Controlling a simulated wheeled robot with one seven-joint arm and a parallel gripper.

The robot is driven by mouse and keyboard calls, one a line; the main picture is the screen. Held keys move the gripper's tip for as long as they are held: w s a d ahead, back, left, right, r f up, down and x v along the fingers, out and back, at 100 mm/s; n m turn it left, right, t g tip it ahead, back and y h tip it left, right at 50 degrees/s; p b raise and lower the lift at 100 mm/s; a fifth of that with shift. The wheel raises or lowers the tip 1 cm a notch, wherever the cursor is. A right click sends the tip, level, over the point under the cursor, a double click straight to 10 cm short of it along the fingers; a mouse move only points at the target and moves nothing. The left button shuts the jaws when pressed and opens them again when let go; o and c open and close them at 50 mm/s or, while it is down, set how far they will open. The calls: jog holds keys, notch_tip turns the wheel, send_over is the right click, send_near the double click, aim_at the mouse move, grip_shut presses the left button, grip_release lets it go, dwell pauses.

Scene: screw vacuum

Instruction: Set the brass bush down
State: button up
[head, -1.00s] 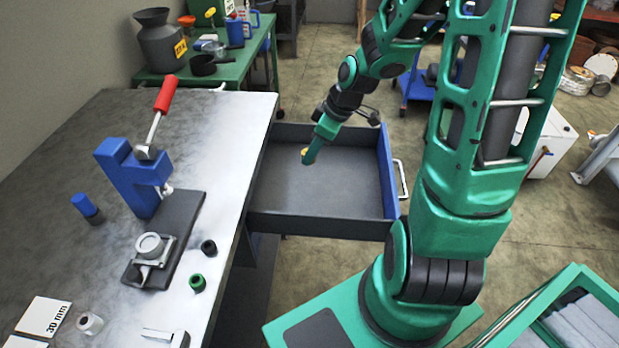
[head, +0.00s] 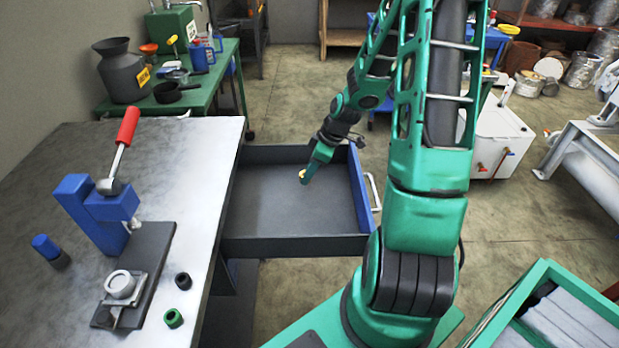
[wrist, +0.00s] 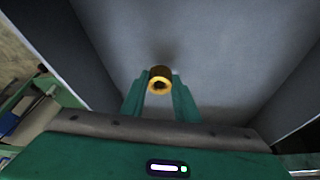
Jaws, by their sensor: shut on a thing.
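The brass bush (wrist: 160,78) is a short gold ring with a dark hole, held between the two green fingertips of my gripper (wrist: 160,88) in the wrist view. My gripper (head: 304,178) is shut on it in the head view, where the bush (head: 302,173) is a small yellow spot at the fingertips. The gripper is over the inside of the open drawer (head: 290,246). The drawer floor lies beyond the bush; I cannot tell exactly how large the gap is.
The drawer is pulled out from the grey workbench (head: 190,150) and looks empty. On the bench stand a blue press with a red handle (head: 128,127), a blue-capped cylinder (head: 47,248), a black bush (head: 183,281) and a green bush (head: 173,318).

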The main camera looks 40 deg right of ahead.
jog(key=shift+f, duration=1.3)
jog(key=o, duration=1.2)
jog(key=shift+f, duration=0.1)
jog(key=v, duration=1.2)
jog(key=s+a+r+m+g+h, duration=0.1)
jog(key=s+r+m, duration=0.3)
jog(key=s, duration=0.4)
jog(key=s+a+r+m+g, duration=0.1)
jog(key=s+r+m, duration=0.3)
jog(key=s, duration=0.4)
jog(key=s+a+r+m+g+h, duration=0.1)
jog(key=s+a+r+m, duration=0.2)
jog(key=s+m, duration=0.3)
jog(key=shift+s+a+r+m+g+h, duration=0.15)
jog(key=shift+s+r, duration=0.15)
jog(key=shift+s, duration=0.45)
jog(key=shift+s+r+m+g+h, duration=0.15)
jog(key=shift+s+r, duration=0.15)
jog(key=shift+s, duration=0.4)
